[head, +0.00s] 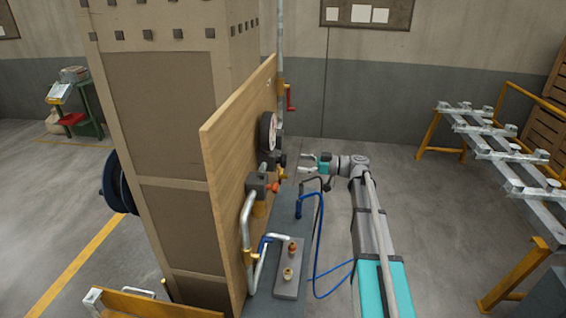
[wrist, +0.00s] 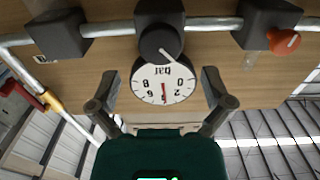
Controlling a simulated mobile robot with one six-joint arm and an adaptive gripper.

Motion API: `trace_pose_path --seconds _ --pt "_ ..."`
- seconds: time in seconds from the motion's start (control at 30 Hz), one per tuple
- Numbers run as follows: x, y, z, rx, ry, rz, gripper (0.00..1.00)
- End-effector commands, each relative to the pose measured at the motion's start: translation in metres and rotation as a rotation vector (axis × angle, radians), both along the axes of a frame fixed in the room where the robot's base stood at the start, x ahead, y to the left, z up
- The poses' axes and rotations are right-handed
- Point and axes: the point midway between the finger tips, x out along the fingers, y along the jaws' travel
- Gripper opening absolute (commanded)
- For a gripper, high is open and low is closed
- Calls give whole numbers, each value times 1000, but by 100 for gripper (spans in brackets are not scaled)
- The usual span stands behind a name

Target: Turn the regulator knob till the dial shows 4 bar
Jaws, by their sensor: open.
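The regulator knob (wrist: 160,43) is black and round with a white pointer line, near the top middle of the wrist view. Next to it is the white dial (wrist: 165,84), seen upside down, marked in bar. In the head view my gripper (head: 308,163) is just right of the wooden panel (head: 232,165). The gauge (head: 267,133) shows edge-on there.
An orange-handled valve (wrist: 284,40) and a dark block (wrist: 60,36) flank the knob along a metal pipe. A blue hose (head: 320,225) hangs below my gripper. Open floor (head: 430,225) lies right of my arm.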

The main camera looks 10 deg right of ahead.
Motion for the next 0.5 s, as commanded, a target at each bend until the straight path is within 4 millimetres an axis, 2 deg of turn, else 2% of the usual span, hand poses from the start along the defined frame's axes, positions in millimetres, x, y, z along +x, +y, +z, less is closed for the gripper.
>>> trace_pose_path --seconds 0.2,0.5 --pt "10 33 0 0 0 2 100" --pt "19 57 0 0 0 0 100"
